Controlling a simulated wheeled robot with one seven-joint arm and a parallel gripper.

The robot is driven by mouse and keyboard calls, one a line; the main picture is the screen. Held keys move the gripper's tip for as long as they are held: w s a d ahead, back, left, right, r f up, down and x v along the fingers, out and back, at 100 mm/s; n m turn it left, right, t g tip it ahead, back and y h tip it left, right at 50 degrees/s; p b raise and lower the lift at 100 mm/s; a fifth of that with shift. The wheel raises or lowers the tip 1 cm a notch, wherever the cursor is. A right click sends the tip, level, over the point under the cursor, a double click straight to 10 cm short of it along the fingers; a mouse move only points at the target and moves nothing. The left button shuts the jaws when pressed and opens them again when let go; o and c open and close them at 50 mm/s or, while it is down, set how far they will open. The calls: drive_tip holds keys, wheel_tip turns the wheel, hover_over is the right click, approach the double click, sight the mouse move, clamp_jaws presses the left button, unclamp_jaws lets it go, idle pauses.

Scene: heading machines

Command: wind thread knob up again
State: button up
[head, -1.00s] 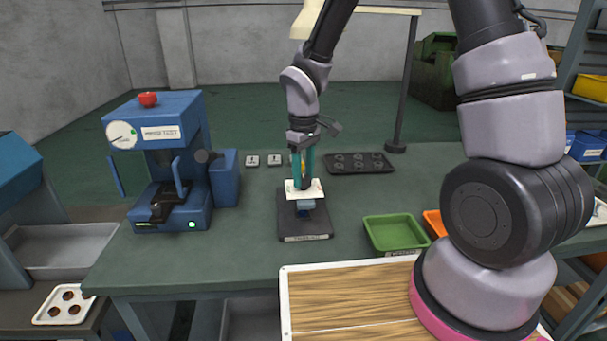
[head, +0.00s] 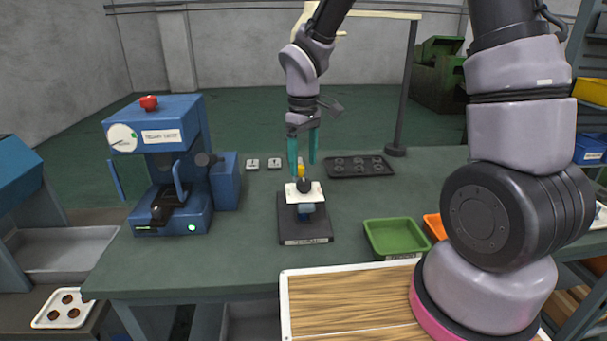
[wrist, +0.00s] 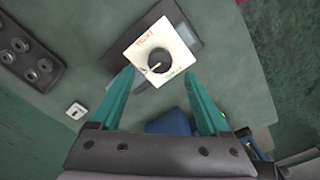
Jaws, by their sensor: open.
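The black round knob (head: 304,186) sits on a white square plate (head: 315,193) on top of a small stand with a dark base (head: 306,232). In the wrist view the knob (wrist: 159,61) has a pale pointer line, and the plate (wrist: 141,48) carries red and green markings too small to read. My gripper (head: 303,167) has teal fingers, spread apart and empty, above the knob. In the wrist view the fingertips lie to either side of the knob, apart from it. A small yellow part (head: 301,169) shows above the knob, between the fingers.
A blue machine (head: 172,165) with a round dial and a red top button stands to the left. A dark tray with round recesses (head: 358,166) lies behind right. A green bin (head: 396,237) and an orange bin (head: 434,226) are at front right.

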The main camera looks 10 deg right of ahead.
sight(304, 182)
wheel_tip(304, 182, up, 6)
drive_tip(key=shift+f, duration=0.1)
idle(0.4)
drive_tip(key=s+d+r+m+t+y, duration=0.1)
drive_tip(key=s+d+r+m+t, duration=0.2)
drive_tip(key=s+d+r+m, duration=0.3)
drive_tip(key=s+d+r+m+t+y, duration=0.1)
drive_tip(key=s+d+r+m+t, duration=0.3)
drive_tip(key=d+r, duration=0.8)
drive_tip(key=s+m, duration=0.2)
drive_tip(key=m, duration=0.1)
drive_tip(key=shift+s+r, duration=0.25)
drive_tip(key=shift+r, duration=0.1)
